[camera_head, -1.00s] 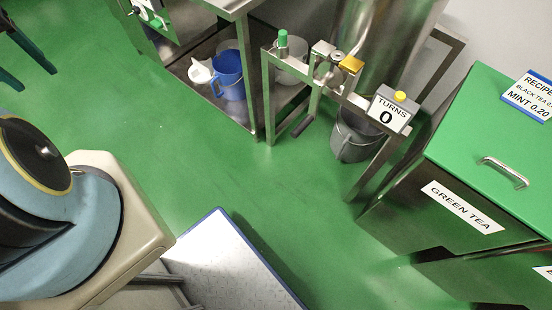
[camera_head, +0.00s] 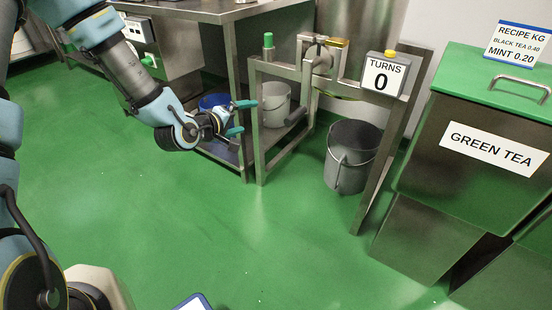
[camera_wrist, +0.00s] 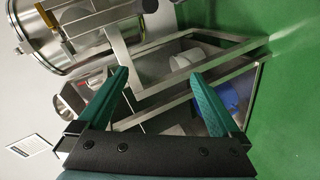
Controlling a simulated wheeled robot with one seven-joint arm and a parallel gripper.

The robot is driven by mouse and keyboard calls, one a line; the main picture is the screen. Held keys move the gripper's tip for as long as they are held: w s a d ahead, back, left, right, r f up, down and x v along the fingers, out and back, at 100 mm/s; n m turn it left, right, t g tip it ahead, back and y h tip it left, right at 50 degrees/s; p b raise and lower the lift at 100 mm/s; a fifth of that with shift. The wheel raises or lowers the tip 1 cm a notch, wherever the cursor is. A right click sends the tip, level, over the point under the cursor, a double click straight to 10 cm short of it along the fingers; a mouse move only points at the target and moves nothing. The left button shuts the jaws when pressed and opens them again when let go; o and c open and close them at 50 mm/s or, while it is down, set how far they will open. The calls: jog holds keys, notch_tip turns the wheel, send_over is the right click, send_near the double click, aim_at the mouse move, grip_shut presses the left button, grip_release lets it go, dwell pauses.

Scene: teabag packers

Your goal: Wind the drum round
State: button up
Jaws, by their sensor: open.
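The steel drum (camera_head: 352,22) stands behind a steel frame (camera_head: 345,90); its curved end also shows in the wrist view (camera_wrist: 95,12). The turns counter (camera_head: 384,78) reads 0 and has a yellow button on top. My gripper (camera_head: 240,118) is open and empty, left of the frame and apart from the crank handle. In the wrist view its two green fingers (camera_wrist: 160,75) are spread with nothing between them.
A green-topped post (camera_head: 268,46) stands on the frame's left end. A steel table with a low shelf holding a blue jug (camera_head: 212,102) and a pale bucket (camera_head: 273,104) is close to my gripper. A grey bucket (camera_head: 350,158) stands under the frame. Green floor in front is clear.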

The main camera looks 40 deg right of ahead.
aim_at(294, 117)
jog(key=s+d+f+n+h+b, duration=0.1)
jog(key=s+d, duration=0.1)
jog(key=s+d+f+n+h+b, duration=0.1)
jog(key=s+d+f+h+b, duration=0.1)
jog(key=d, duration=0.1)
jog(key=s+d+f+n+h+b, duration=0.1)
jog(key=d+b, duration=0.1)
jog(key=shift+s+d+f, duration=0.3)
jog(key=shift+s+f, duration=0.05)
jog(key=shift+s, duration=0.05)
jog(key=shift+b+x, duration=0.7)
jog(key=shift+x, duration=3.95)
jog(key=shift+r, duration=0.2)
grip_shut()
jog(key=shift+w, duration=0.15)
